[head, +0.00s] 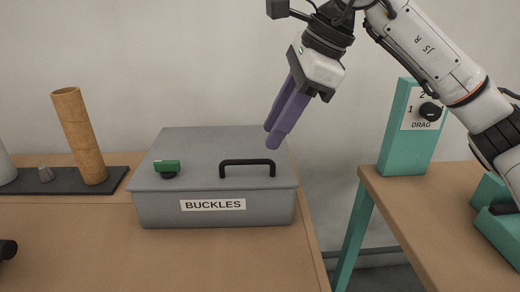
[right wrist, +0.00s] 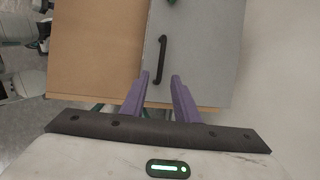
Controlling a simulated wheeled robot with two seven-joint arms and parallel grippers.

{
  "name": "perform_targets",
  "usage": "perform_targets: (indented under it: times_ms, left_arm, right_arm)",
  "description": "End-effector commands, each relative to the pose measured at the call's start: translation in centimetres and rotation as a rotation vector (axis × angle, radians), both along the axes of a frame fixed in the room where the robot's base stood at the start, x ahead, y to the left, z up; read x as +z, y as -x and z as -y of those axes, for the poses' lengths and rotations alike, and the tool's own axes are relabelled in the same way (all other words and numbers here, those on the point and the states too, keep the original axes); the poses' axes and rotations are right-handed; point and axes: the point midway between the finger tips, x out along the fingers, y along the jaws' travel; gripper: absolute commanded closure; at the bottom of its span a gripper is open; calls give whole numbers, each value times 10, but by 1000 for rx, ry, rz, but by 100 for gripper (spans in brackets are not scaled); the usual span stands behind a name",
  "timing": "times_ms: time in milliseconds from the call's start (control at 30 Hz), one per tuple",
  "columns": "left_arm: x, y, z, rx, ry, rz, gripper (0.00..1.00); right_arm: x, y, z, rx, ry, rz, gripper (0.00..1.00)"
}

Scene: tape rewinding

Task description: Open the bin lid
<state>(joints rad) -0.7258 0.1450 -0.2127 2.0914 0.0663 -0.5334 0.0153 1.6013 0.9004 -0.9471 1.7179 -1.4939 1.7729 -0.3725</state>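The grey bin (head: 165,212) labelled BUCKLES sits on the wooden table with its flat lid (head: 215,147) closed. A black bar handle (head: 247,162) is on the lid near its front edge, and a small green-topped latch or knob (head: 167,167) is to its left. My right gripper (head: 274,138) is above the lid's right part, its purple fingers pointing down, apart from the handle. In the right wrist view the fingers (right wrist: 160,77) are spread with nothing between them, and the handle (right wrist: 162,58) is just beyond the tips. My left gripper is not in view.
A gap separates the tables. A dark object (head: 8,249) shows at the left edge.

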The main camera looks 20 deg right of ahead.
Motion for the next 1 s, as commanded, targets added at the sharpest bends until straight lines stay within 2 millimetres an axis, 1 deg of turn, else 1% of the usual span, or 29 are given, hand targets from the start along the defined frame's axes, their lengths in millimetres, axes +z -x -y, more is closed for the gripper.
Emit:
perform_targets:
  times_ms: [33, 100, 200, 300, 467, 733, 900, 1000]
  left_arm:
    - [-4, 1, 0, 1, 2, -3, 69]
    - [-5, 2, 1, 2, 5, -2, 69]
    - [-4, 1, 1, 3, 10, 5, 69]
    - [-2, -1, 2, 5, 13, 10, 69]
    - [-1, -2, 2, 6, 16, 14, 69]
    - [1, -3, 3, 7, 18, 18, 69]
    - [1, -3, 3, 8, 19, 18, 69]
    - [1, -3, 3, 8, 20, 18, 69]
  right_arm:
    - [-13, -3, -3, 1, 1, -3, 72]
    - [-24, -7, -7, 1, 2, -4, 72]
    - [-38, -12, -11, 1, 1, -3, 72]
    - [-48, -16, -15, 0, 1, -1, 72]
    - [-56, -19, -18, 1, -1, -1, 72]
    - [-57, -20, -18, 0, 0, 0, 72]
    - [-57, -20, -18, 0, 0, 0, 100]
    - [-57, -20, -18, 0, 0, 0, 100]
